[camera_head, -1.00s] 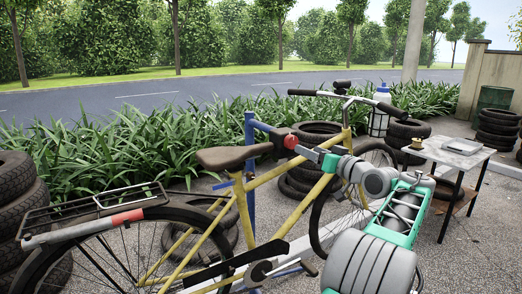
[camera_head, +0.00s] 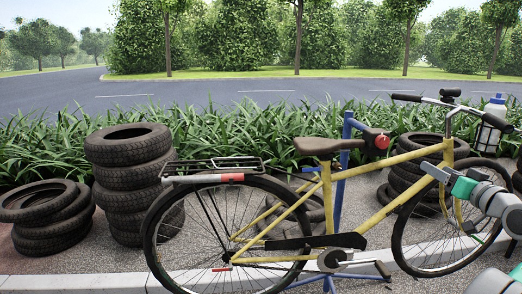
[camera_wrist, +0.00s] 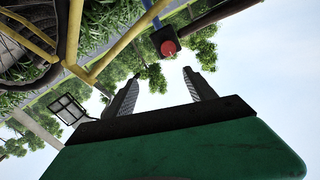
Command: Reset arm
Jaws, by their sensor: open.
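My gripper (camera_wrist: 160,80) is open in the wrist view, its two dark fingers spread wide with only sky and leaves between them. In the head view my gripper (camera_head: 432,170) is at the right, in front of the yellow bicycle's (camera_head: 400,157) front part, pointing up and left. I cannot tell from this view how close it is to the frame. My arm (camera_head: 490,197) comes in from the right edge. The red knob (camera_head: 381,142) of the blue repair stand (camera_head: 341,172) is left of the gripper; it also shows in the wrist view (camera_wrist: 168,47), beyond the fingers.
Stacked tyres (camera_head: 129,180) stand at the left, with more tyres (camera_head: 44,215) beside them. Another tyre stack (camera_head: 412,150) is behind the bicycle. A white-topped bottle (camera_head: 495,107) is at the right. Green plants (camera_head: 230,127) and a road (camera_head: 180,92) lie behind.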

